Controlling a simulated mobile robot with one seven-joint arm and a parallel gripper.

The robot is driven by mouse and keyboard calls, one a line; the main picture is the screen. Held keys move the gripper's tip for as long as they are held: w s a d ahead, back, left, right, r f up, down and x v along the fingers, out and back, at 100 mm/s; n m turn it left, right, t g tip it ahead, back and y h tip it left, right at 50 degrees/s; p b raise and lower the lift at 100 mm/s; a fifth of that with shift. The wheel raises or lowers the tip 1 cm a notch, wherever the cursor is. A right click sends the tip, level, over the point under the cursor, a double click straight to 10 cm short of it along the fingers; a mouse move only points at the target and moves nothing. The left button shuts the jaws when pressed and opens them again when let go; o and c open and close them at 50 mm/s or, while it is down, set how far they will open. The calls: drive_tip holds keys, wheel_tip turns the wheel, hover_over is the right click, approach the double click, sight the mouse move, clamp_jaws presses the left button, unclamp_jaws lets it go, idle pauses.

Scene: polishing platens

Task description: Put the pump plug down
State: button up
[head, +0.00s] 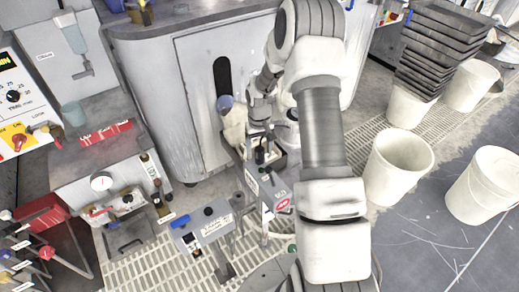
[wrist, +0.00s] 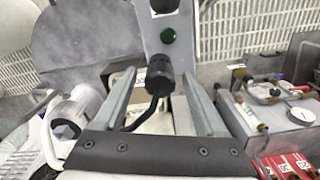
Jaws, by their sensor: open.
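The black pump plug (wrist: 160,72), with a black cord curving down from it, shows in the wrist view against the end of a grey panel (wrist: 178,18). I cannot tell whether it is seated in a socket or only rests there. My gripper (wrist: 159,80) is open, one finger on each side of the plug, with gaps visible. In the head view my gripper (head: 262,128) is low over a small grey stand, partly hidden by my arm. The plug is too small to make out surely there.
A control box (head: 203,230) with a blue switch stands in front of the stand. A bench with a gauge (head: 102,182) is at left. White buckets (head: 398,165) stand at right. A large grey cabinet (head: 185,100) is behind.

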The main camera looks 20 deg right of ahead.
wheel_tip(320, 180, up, 12)
drive_tip(key=p, duration=0.3)
wheel_tip(320, 180, up, 10)
drive_tip(key=t, duration=0.1)
hover_over(260, 149)
drive_tip(key=s+a, duration=0.3)
drive_tip(key=s+a+r+t+h, duration=0.1)
drive_tip(key=s+a+r, duration=0.2)
drive_tip(key=s+r, duration=0.5)
drive_tip(key=s+a+r+t, duration=0.1)
drive_tip(key=s+a+r, duration=0.1)
drive_tip(key=s, duration=0.6)
drive_tip(key=s+a+r+t+y, duration=0.1)
drive_tip(key=s+a+r+t, duration=0.1)
drive_tip(key=s+r, duration=0.3)
drive_tip(key=s, duration=0.3)
drive_tip(key=shift+a+n+t, duration=0.3)
drive_tip(key=shift+n, duration=0.1)
